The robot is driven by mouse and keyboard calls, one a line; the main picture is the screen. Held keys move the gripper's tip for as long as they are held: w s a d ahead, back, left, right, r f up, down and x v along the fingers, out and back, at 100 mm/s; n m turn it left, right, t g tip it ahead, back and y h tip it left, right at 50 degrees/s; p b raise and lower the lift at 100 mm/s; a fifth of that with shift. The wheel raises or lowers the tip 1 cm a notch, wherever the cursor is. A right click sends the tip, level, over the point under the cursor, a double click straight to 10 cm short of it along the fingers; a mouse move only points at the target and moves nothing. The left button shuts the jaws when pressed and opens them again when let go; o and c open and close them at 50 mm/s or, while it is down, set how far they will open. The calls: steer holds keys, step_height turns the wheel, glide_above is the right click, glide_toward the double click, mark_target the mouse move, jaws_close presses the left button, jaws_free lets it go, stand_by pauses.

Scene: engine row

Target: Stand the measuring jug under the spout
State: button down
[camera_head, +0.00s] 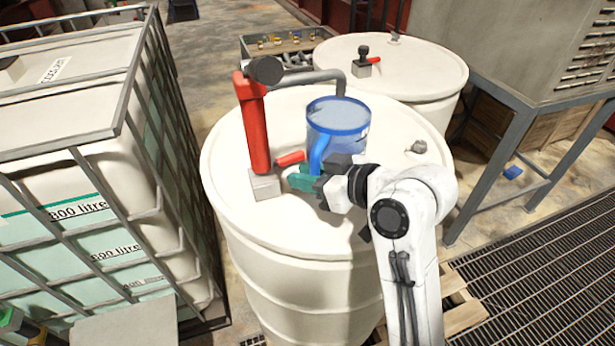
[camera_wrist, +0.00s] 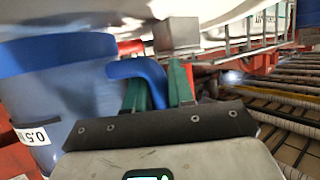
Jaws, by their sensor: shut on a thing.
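The measuring jug (camera_head: 345,140), clear blue with a darker blue rim and handle, is over the white drum (camera_head: 245,225). My gripper (camera_head: 300,181) is shut on its blue handle (camera_head: 318,152). In the wrist view the jug (camera_wrist: 75,95) is at left with a "0.5" label, and the handle (camera_wrist: 135,69) runs between the green fingertips (camera_wrist: 160,82). A red hand pump (camera_head: 254,125) stands on the drum; its grey spout (camera_head: 315,76) bends down behind the jug's rim. The jug looks upright; whether its base touches the drum is hidden.
A caged white tank (camera_head: 75,150) stands close at left. A second white drum (camera_head: 420,75) is behind at right, with a tray of fittings (camera_head: 285,45) at the back. A grey metal stand (camera_head: 515,150) and floor grating (camera_head: 550,260) are at right.

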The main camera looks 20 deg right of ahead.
steer(key=shift+f, duration=0.6)
steer(key=c, duration=1)
jaws_free()
steer(key=shift+f, duration=0.1)
steer(key=shift+s+d, duration=0.1)
steer(key=p+v, duration=0.1)
steer(key=v, duration=1.1)
